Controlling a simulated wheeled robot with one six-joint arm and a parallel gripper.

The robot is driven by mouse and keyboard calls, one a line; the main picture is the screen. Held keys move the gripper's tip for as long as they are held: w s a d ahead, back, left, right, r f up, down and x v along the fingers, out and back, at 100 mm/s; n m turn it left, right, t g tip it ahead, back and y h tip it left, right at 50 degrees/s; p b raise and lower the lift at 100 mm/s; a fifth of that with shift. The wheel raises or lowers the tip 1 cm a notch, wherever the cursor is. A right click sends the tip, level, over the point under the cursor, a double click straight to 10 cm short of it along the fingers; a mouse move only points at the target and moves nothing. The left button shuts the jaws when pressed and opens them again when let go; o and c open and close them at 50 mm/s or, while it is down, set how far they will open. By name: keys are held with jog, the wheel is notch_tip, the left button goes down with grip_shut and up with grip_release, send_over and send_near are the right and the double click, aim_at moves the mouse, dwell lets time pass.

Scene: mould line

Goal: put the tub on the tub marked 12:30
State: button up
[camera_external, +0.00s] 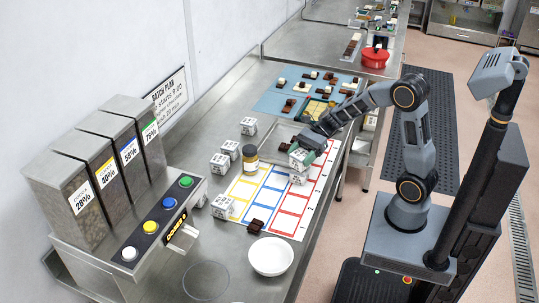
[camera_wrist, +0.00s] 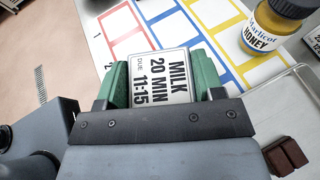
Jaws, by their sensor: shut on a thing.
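My gripper (camera_external: 309,143) is shut on a white tub (camera_external: 299,160) above the colour-framed sheet. In the wrist view my gripper (camera_wrist: 160,82) has its green fingers on both sides of the tub (camera_wrist: 158,66), whose lid reads MILK, 20 MIN, DUE 11:15. Another white tub (camera_external: 298,178) is directly below the held one in the external view; I cannot tell whether they touch. More white tubs stand to the left: one at the back (camera_external: 248,126), two close together (camera_external: 230,149) (camera_external: 220,165), and one in front (camera_external: 222,207). Their due times are too small to read, so I cannot tell which is 12:30.
A honey jar (camera_external: 250,160) stands at the left of the framed sheet (camera_external: 267,190). A dark chocolate piece (camera_external: 256,226) and a white bowl (camera_external: 271,257) are in front. A tray (camera_external: 284,134) and blue mat with chocolates (camera_external: 272,102) lie behind. Dispensers (camera_external: 108,160) stand left.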

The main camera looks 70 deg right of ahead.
jog(key=shift+f, duration=0.5)
jog(key=shift+f, duration=0.1)
jog(key=o, duration=1)
